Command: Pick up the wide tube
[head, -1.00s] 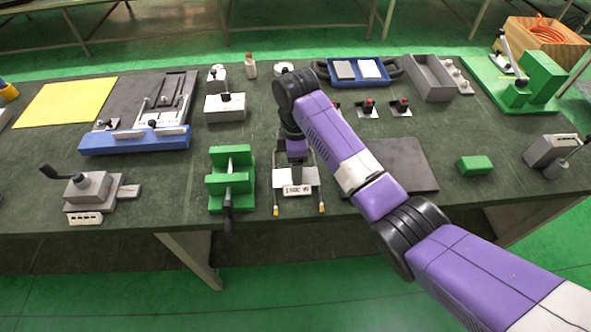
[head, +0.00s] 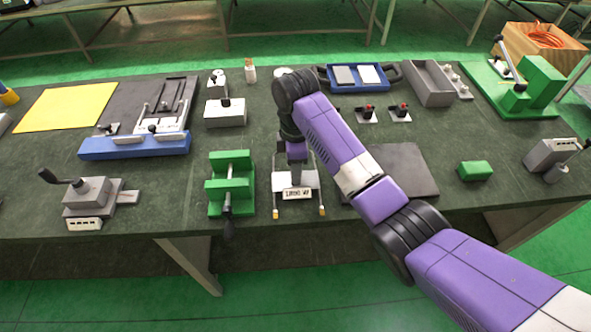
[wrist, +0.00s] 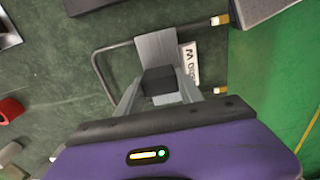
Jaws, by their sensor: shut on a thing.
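The wide tube (wrist: 94,66) is a thin dark U-shaped tube with brass-tipped ends, a grey plate across it and a white label reading what looks like "1200 W". In the wrist view its bend is at the left and its ends point right. In the head view its label and tips (head: 322,211) show near the table's front edge, and my arm hides part of it. My gripper (wrist: 158,88) is shut on a dark block at the middle of the grey plate. I cannot tell whether the tube touches the table.
A green clamp fixture (head: 230,184) stands close on the left. A dark flat plate (head: 405,170) lies close on the right. A green block (head: 475,171) lies farther right. Behind are a blue tray (head: 357,76) and a grey open box (head: 429,80).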

